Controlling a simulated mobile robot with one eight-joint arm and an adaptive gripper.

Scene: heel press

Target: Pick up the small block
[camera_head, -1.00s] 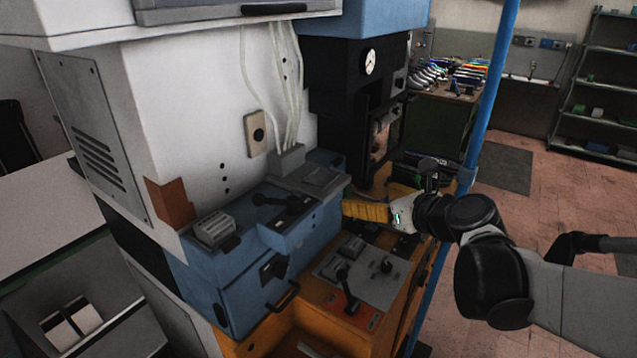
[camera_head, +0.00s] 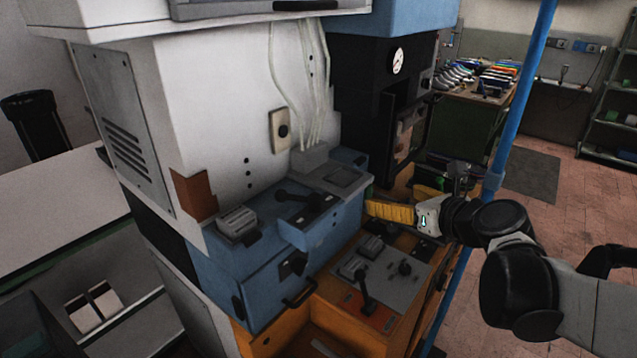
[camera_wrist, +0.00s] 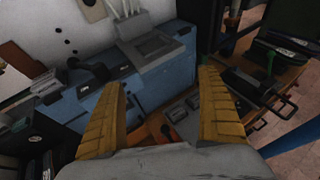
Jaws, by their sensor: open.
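My gripper (camera_head: 392,209) has yellow ridged fingers and is in the air at the right end of the blue machine (camera_head: 235,280). In the wrist view its fingers (camera_wrist: 161,85) stand wide apart with nothing between them. No thing in view is clearly the small block. A small grey ribbed piece (camera_head: 238,223) sits on top of the blue machine, left of my gripper; I cannot tell whether it is loose. Two small pale blocks (camera_head: 95,307) lie in a grey compartment at the lower left, far from my gripper.
A grey control panel (camera_head: 392,270) with levers lies below my gripper. A blue upright post (camera_head: 520,110) stands close to my arm. A dark press (camera_head: 375,110) with a dial stands behind. A bench with shoes (camera_head: 480,85) is at the back. Pink floor (camera_head: 590,200) is clear at right.

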